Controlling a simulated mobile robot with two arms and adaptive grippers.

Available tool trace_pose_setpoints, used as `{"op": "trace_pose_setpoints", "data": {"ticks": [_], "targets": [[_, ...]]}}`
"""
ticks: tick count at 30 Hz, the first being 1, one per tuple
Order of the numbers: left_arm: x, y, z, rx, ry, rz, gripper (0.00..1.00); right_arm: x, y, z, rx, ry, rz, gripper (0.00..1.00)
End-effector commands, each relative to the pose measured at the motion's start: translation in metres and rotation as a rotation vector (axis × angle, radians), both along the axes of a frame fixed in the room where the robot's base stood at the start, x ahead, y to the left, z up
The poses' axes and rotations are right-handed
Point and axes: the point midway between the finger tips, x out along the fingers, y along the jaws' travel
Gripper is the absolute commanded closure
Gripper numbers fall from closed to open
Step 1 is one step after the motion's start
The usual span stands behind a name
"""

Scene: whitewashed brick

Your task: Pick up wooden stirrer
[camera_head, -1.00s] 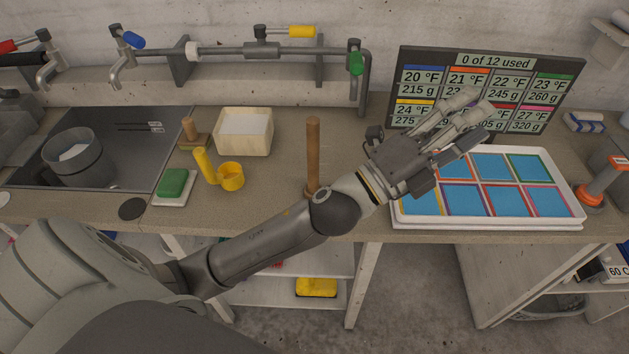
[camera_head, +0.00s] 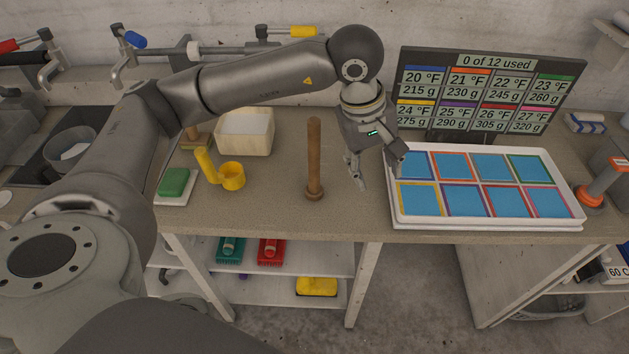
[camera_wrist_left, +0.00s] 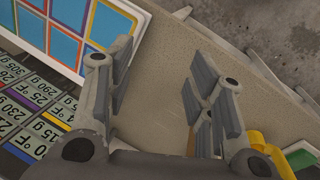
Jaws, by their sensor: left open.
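The wooden stirrer (camera_head: 314,160) is a brown rod standing upright on the counter (camera_head: 275,185), with a wider round foot. My left gripper (camera_head: 378,174) hangs fingers down just right of the stirrer, between it and the white tray, open and empty. The left wrist view shows its two fingers (camera_wrist_left: 160,85) spread apart with bare counter between them. A small brown patch behind the right finger there may be the stirrer; I cannot tell. My right gripper is not in view.
The white tray (camera_head: 487,224) with coloured blue squares lies close right of the gripper, the display board (camera_head: 488,62) behind it. Left are a yellow cup (camera_head: 232,177), a pale box (camera_head: 245,133) and a green sponge (camera_head: 174,182). Counter in front of the stirrer is clear.

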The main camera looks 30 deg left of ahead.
Motion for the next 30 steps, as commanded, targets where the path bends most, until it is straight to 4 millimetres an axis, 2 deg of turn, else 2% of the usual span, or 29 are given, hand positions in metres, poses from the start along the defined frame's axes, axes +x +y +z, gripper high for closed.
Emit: {"op": "trace_pose_setpoints", "data": {"ticks": [1, 3, 6, 9, 13, 21, 26, 30], "targets": [[0.009, 0.032, 0.011, 0.112, -0.032, 0.018, 0.51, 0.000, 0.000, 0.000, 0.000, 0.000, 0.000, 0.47], [0.016, 0.068, 0.023, 0.244, -0.054, 0.039, 0.51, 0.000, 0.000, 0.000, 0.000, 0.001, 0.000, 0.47], [0.019, 0.104, 0.039, 0.374, -0.067, 0.070, 0.51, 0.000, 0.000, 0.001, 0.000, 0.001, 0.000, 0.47], [0.019, 0.124, 0.049, 0.446, -0.068, 0.090, 0.51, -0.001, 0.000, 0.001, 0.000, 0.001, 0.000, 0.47], [0.020, 0.135, 0.046, 0.477, -0.064, 0.101, 0.51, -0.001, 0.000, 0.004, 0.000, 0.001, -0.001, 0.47], [0.030, 0.147, 0.009, 0.476, -0.064, 0.100, 0.51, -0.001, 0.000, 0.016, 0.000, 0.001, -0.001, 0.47], [0.033, 0.150, 0.000, 0.475, -0.065, 0.100, 0.51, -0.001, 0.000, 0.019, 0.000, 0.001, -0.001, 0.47], [0.037, 0.157, -0.011, 0.475, -0.062, 0.099, 0.51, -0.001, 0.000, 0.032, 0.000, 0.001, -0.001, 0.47]]}}
